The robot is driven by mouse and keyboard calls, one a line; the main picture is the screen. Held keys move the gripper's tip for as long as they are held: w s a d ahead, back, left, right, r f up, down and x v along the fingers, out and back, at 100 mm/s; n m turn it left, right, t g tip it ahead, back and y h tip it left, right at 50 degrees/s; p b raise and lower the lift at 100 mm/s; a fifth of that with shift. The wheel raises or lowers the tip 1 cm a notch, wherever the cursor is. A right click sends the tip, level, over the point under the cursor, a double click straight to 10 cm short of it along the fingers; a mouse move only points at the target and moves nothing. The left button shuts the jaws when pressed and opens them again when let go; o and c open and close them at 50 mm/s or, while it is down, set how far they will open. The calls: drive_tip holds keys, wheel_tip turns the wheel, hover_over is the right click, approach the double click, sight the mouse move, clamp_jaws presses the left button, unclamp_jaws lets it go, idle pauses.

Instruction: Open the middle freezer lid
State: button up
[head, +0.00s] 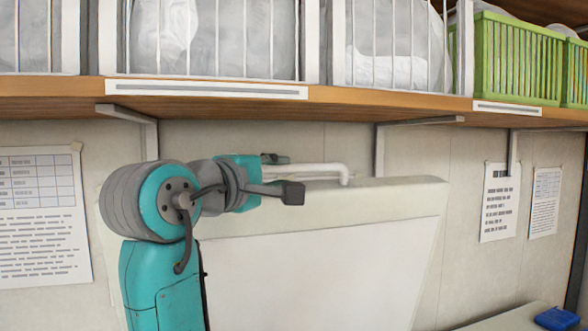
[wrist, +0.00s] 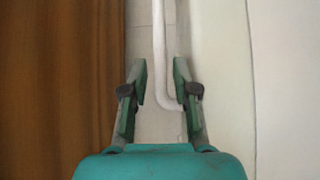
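A large off-white lid (head: 320,270) stands raised, nearly upright, in front of the back wall. A white bar handle (head: 318,170) runs along its top edge. My gripper (head: 283,176) is at the left part of the handle. In the wrist view my gripper (wrist: 160,82) has its two fingers apart, and the handle (wrist: 160,50) runs between them without both fingers closing on it. The handle's bent end lies near the right finger. The lid (wrist: 222,80) fills the right side there. The lower part of the freezer is out of view.
A wooden shelf (head: 350,108) crosses just above my gripper, carrying white wire baskets with bags and green crates (head: 515,60). It also shows close on the left in the wrist view (wrist: 60,90). A blue object (head: 558,319) lies at the lower right.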

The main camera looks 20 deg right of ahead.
sight(296, 169)
drive_tip(key=x, duration=0.7)
drive_tip(key=shift+w+d, duration=0.3)
clamp_jaws()
